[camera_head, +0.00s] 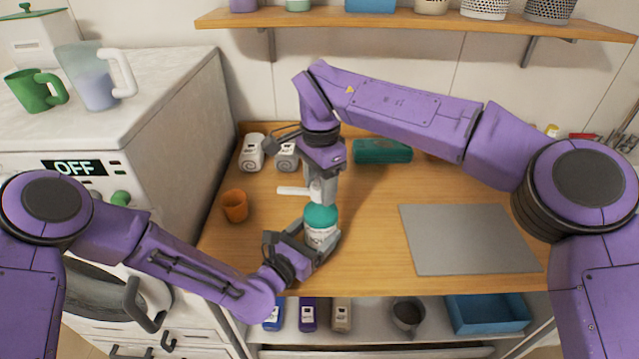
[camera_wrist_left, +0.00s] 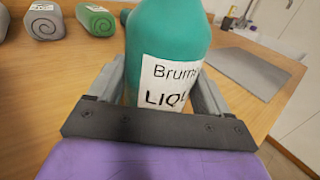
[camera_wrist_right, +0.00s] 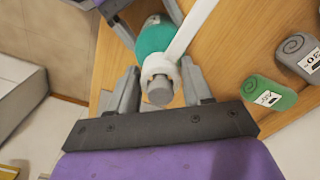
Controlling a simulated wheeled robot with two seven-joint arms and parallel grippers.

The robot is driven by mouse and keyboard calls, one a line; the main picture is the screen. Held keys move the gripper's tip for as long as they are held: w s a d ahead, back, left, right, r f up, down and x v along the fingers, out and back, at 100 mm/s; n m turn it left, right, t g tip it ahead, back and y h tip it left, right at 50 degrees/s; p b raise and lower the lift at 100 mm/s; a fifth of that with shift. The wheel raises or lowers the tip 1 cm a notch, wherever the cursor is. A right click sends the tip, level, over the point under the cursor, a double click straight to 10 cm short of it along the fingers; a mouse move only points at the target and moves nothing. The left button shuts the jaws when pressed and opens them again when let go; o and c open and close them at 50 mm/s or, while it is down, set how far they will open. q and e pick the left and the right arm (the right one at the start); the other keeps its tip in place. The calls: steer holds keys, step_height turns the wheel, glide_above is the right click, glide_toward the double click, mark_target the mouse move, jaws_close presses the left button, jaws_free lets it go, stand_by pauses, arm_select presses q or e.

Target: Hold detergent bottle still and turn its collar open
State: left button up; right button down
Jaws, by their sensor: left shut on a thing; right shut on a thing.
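The teal detergent bottle (camera_head: 320,214) stands upright on the wooden counter, with a white printed label (camera_wrist_left: 165,80) facing the left wrist camera. My left gripper (camera_head: 315,241) is shut around its lower body from the front left. My right gripper (camera_head: 321,188) comes down from above and is shut on the white collar (camera_wrist_right: 158,66) at the bottle's top. A long white spout (camera_head: 292,190) sticks out to the left from the collar, and it also shows in the right wrist view (camera_wrist_right: 196,27). The collar is mostly hidden by the right fingers in the head view.
A grey mat (camera_head: 470,238) lies to the right. An orange cup (camera_head: 235,206) stands to the left. Below, a shelf holds small bottles, a mug (camera_head: 408,314) and a blue tray (camera_head: 488,312).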

steer(key=shift+w+d, duration=0.1)
steer(key=shift+w, duration=0.05)
steer(key=c, duration=0.6)
jaws_free()
steer(key=shift+r, duration=0.1)
step_height(320, 180, up, 12)
steer(key=shift+f, duration=0.1)
arm_select(q)
steer(key=o, duration=1.5)
steer(key=shift+s, duration=0.15)
